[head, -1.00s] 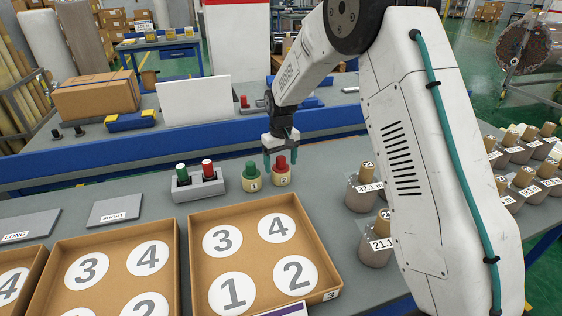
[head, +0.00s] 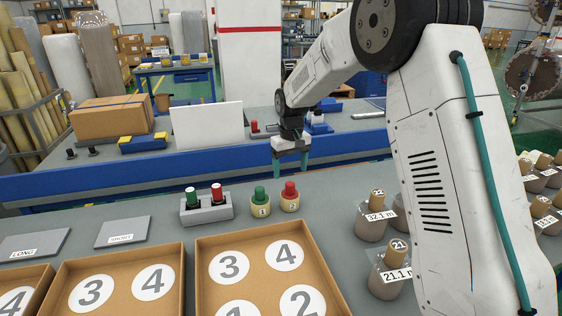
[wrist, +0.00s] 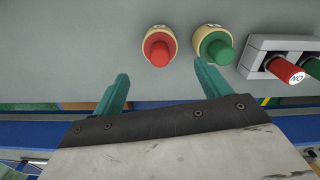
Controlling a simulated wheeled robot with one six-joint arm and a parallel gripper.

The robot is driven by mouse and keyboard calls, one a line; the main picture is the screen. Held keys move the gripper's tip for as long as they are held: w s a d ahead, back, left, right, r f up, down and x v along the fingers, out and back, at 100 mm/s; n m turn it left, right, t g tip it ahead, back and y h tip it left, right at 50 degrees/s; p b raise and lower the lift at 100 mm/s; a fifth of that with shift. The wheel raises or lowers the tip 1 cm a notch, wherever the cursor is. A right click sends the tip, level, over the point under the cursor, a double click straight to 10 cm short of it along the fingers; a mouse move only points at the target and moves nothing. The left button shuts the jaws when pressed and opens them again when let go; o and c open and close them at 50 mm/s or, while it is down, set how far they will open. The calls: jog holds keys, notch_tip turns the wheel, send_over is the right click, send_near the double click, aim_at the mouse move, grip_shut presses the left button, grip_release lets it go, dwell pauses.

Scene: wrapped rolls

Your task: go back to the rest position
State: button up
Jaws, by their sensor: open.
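My gripper (head: 290,162) is open and empty in the head view, raised above the far part of the grey table, behind the two stamps. A red-topped stamp (head: 290,197) marked 2 and a green-topped stamp (head: 260,203) marked 1 stand upright on the table. In the wrist view, the red-topped stamp (wrist: 158,48) and the green-topped stamp (wrist: 214,46) lie beyond my open fingers (wrist: 160,85), with nothing between the fingertips.
A grey holder (head: 206,211) with a green and a red marker stands left of the stamps. A numbered cardboard tray (head: 205,246) is in front. Wrapped rolls (head: 371,222) stand at right. A blue-edged bench (head: 110,178) with a brown box (head: 112,118) is behind.

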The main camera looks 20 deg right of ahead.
jog(key=s, duration=0.1)
jog(key=s+f, duration=0.1)
jog(key=s+g, duration=0.1)
jog(key=shift+d+f, duration=0.1)
jog(key=shift+f, duration=0.15)
jog(key=s+d+r, duration=0.1)
jog(key=s+r, duration=0.4)
jog(key=s, duration=0.8)
jog(key=s+d+r+m+t, duration=0.1)
jog(key=s+r, duration=0.4)
jog(key=s, duration=0.9)
jog(key=s+d+r+m+t, duration=0.1)
jog(key=s+r, duration=0.4)
jog(key=s, duration=0.9)
jog(key=shift+r, duration=0.25)
